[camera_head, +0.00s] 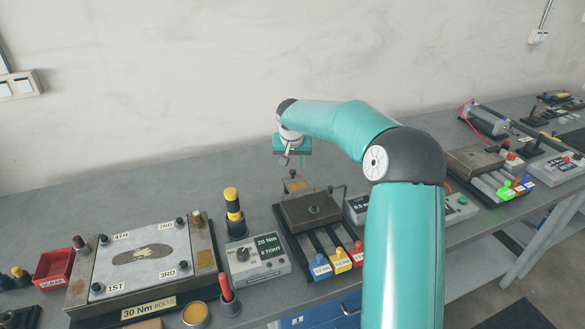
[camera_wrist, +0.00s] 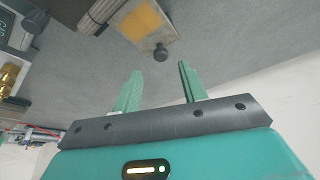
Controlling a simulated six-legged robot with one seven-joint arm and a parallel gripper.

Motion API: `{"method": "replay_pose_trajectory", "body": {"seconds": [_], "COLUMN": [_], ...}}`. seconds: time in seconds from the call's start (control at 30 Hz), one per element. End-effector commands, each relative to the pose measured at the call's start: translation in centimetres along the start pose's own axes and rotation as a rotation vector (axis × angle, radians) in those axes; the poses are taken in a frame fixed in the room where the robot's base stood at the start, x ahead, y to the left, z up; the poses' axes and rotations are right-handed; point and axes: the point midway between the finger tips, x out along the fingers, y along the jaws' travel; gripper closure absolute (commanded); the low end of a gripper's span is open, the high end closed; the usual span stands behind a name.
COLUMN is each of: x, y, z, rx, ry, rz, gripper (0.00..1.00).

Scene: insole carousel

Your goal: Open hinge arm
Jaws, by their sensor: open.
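My gripper (camera_head: 290,160) hangs over the back of the bench, above and behind a dark fixture with a brown plate (camera_head: 295,212). In the wrist view my gripper (camera_wrist: 158,78) shows two green fingers spread apart with nothing between them. Just beyond the fingertips is a small plate with a yellow patch (camera_wrist: 142,20) and a round black knob (camera_wrist: 161,52) at its near corner. The knob is apart from the fingers. In the head view a small brown block (camera_head: 296,185) sits below my gripper. I cannot tell for sure which part is the hinge arm.
Left of the fixture stand a 20 Nm control box (camera_head: 257,258), a yellow-and-black post (camera_head: 234,212) and a large plate with numbered bolts (camera_head: 143,256). Blue, yellow and red tabs (camera_head: 341,260) line the fixture's front. More fixtures stand at right. The bench behind is clear.

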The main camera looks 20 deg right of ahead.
Motion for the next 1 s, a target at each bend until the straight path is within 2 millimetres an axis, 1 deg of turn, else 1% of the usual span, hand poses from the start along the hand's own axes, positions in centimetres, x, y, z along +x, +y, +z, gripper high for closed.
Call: {"method": "replay_pose_trajectory", "body": {"seconds": [0.03,0.1,0.2,0.3,0.43,0.67,0.8,0.87,0.9,1.0], "x": [1.1,2.4,3.9,4.9,5.4,5.5,5.5,5.5,5.5,5.4], "y": [-0.1,-0.1,-0.1,-0.1,-0.1,-0.1,-0.1,-0.1,-0.1,-0.1], "z": [0.0,-0.1,-0.1,-0.3,-0.4,-0.4,-0.4,-0.4,-0.4,-0.4], "rx": [0.000,-0.001,-0.002,-0.002,-0.002,-0.002,-0.002,-0.003,-0.003,-0.003], "ry": [-0.002,-0.001,-0.002,0.001,0.002,0.002,0.002,0.002,0.002,0.002], "rz": [-0.002,-0.003,-0.003,-0.002,-0.002,-0.002,-0.002,-0.002,-0.002,-0.002], "gripper": [0.58,0.58,0.58,0.58,0.58,0.58,0.85,0.97,1.00,1.00]}}
